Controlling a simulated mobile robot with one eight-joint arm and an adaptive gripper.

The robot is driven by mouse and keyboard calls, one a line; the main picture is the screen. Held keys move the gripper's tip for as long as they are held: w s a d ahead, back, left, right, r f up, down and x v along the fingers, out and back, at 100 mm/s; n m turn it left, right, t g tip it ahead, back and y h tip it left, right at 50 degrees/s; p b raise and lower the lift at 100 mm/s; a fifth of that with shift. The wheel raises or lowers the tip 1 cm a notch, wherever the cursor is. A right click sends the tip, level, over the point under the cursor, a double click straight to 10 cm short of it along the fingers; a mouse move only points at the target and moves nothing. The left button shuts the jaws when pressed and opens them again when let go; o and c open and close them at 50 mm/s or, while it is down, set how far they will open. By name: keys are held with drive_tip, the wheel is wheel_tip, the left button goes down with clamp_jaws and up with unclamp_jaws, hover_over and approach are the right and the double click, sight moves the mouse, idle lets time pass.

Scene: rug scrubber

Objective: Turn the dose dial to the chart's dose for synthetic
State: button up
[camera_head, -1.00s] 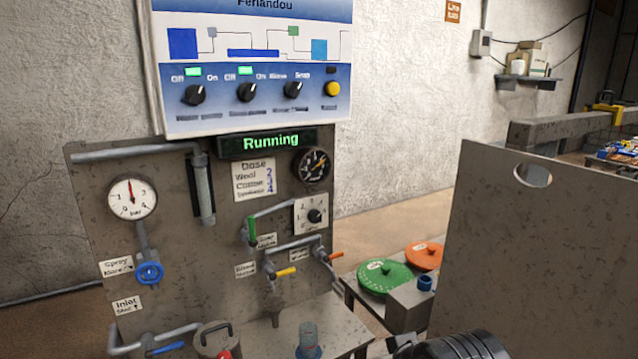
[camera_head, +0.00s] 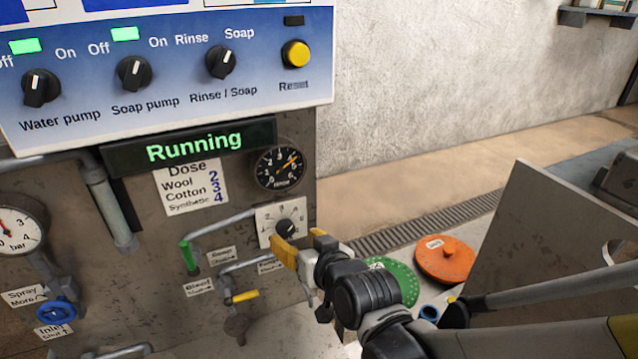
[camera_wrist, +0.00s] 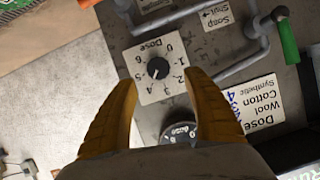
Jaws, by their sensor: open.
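The dose dial (camera_head: 287,227) is a black knob on a white numbered plate on the grey panel, partly covered by my gripper in the head view. In the wrist view the knob (camera_wrist: 158,68) shows whole, on a plate numbered 0 to 6. Its small white mark seems to point toward the 4–5 side, but I cannot read it exactly. The dose chart (camera_head: 190,188) lists Wool 2, Cotton 3, Synthetic 4. My gripper (camera_head: 303,242) is open and empty, its yellow fingers in front of the dial, with the knob between the fingertips in the wrist view. Contact is not visible.
A black gauge (camera_head: 278,167) sits above the dial. A green-handled valve (camera_head: 189,256) and a yellow-handled valve (camera_head: 244,296) with pipes lie left and below. A green disc (camera_head: 397,280) and an orange disc (camera_head: 444,261) are at right. The display (camera_head: 190,146) reads Running.

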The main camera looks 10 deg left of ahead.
sight(287, 231)
drive_tip(key=b+x, duration=0.1)
drive_tip(key=x, duration=0.6)
drive_tip(key=shift+d+b, duration=0.1)
drive_tip(key=shift+b, duration=0.2)
drive_tip(key=shift+c, duration=0.5)
drive_tip(key=c, duration=1.1)
